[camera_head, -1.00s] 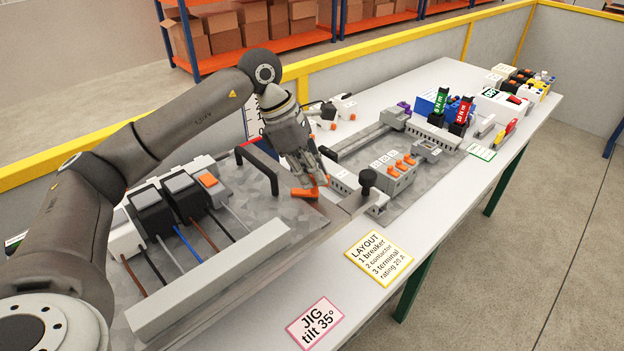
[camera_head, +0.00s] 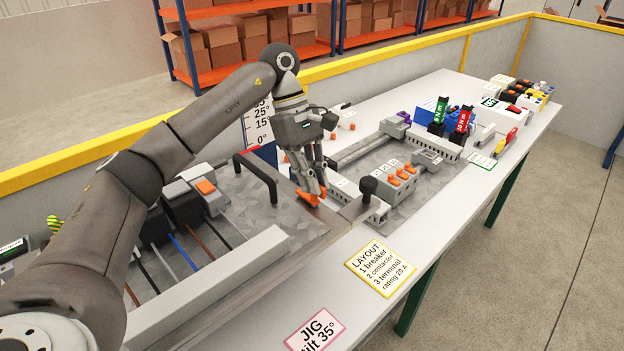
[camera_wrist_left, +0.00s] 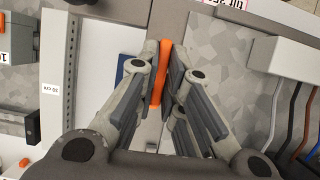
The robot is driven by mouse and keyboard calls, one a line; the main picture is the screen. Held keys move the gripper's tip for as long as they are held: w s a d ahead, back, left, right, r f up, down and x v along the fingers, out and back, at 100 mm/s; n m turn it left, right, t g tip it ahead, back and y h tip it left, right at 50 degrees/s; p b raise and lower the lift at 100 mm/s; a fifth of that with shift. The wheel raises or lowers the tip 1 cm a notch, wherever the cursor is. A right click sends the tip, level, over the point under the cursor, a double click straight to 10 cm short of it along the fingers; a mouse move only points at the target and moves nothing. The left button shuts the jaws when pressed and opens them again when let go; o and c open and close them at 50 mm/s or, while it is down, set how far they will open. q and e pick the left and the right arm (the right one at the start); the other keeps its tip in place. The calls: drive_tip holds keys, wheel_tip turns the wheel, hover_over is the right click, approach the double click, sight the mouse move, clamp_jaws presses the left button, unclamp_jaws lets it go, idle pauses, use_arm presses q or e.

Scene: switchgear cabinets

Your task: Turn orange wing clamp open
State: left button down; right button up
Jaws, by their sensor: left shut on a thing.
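The orange wing clamp (camera_head: 308,197) sits at the right edge of the tilted grey jig plate (camera_head: 232,218). My left gripper (camera_head: 312,187) comes down on it from above. In the left wrist view the clamp (camera_wrist_left: 160,70) is a narrow orange bar standing between the two fingers, and the left gripper (camera_wrist_left: 161,80) is shut on it. The fingertips hide part of the clamp in the head view. My right gripper is not in view.
A black handle (camera_head: 258,178) stands on the jig plate left of the gripper. A black knob (camera_head: 368,186) stands close on the right. An angle scale plate (camera_head: 259,127) is behind. Grey modules with orange levers (camera_head: 396,178) lie farther right.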

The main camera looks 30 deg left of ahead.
use_arm(q)
drive_tip(key=shift+r, duration=0.15)
idle(0.3)
drive_tip(key=c, duration=1.6)
unclamp_jaws()
drive_tip(key=shift+o, duration=0.2)
drive_tip(key=v, duration=1.1)
drive_tip(key=shift+r, duration=0.4)
drive_tip(key=shift+w, duration=0.15)
